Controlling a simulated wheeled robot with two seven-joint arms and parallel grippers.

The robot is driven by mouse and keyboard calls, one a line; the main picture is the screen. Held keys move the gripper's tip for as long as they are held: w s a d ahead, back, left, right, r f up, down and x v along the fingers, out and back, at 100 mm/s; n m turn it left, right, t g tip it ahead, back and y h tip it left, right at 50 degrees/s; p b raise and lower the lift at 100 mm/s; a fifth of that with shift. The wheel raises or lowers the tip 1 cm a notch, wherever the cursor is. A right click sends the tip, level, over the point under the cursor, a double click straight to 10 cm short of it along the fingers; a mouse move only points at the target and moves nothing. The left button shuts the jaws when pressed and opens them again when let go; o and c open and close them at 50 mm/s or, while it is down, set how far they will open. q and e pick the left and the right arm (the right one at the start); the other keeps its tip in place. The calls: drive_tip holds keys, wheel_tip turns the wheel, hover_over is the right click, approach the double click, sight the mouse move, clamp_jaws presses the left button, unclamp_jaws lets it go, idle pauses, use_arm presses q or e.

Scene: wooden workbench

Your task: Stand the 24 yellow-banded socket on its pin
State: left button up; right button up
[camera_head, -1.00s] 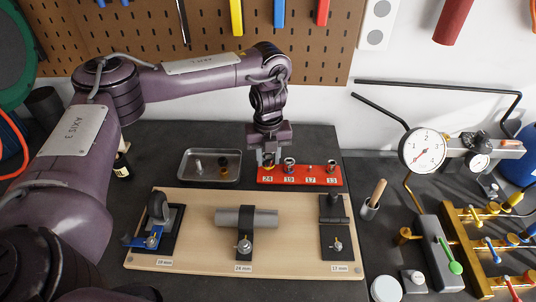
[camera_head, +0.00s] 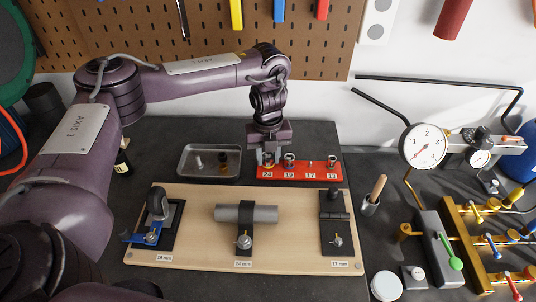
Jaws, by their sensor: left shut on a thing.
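The red rack (camera_head: 300,177) lies behind the wooden board, with labels 24, 19, 17 and 13 along its front. My left gripper (camera_head: 268,158) points down over the rack's left end, at the 24 label. It is shut on the yellow-banded socket (camera_head: 268,162), which is upright between the fingers at the 24 place. The fingers hide part of the socket, and I cannot tell how far down the pin it sits. Other sockets stand at 19 (camera_head: 290,160) and 13 (camera_head: 332,160). The 17 place shows only a thin pin (camera_head: 310,164). My right gripper is not in view.
A grey metal tray (camera_head: 183,174) left of the rack holds a pale piece and a dark piece. The wooden board (camera_head: 190,258) in front carries several fixtures. A cup with a wooden handle (camera_head: 370,204), a dial gauge (camera_head: 424,146) and a brass valve assembly stand at right.

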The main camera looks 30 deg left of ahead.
use_arm(q)
drive_tip(key=shift+f, duration=0.2)
idle(0.3)
drive_tip(key=o, duration=1.1)
wheel_tip(320, 180, up, 8)
drive_tip(key=shift+f+p, duration=0.1)
drive_tip(key=shift+p, duration=0.35)
